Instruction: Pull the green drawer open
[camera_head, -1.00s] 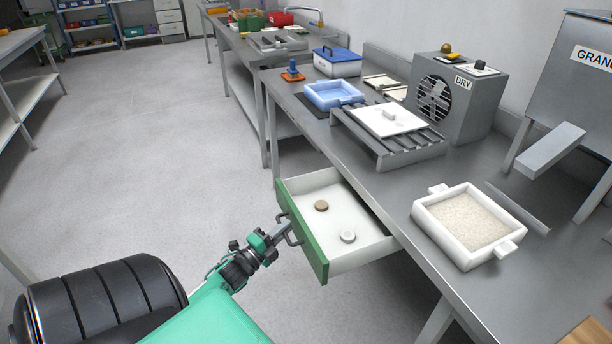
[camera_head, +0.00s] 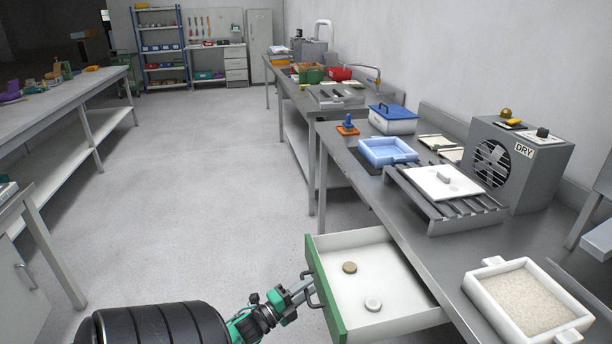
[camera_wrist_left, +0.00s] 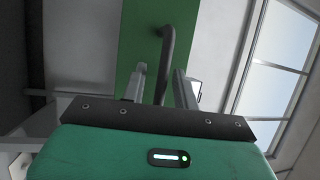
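The green-fronted drawer (camera_head: 328,296) stands pulled well out from under the workbench, its white inside showing. My left gripper (camera_head: 301,288) is at the handle. In the left wrist view its fingers (camera_wrist_left: 160,88) stand apart on either side of the handle, with gaps showing. My right gripper is not in view.
On the workbench stand a tray of granules (camera_head: 482,292), a slatted rack with a white plate (camera_head: 446,181), a blue tray (camera_head: 388,147) and the DRY fan unit (camera_head: 545,175). The floor (camera_head: 210,190) left of the drawer is clear.

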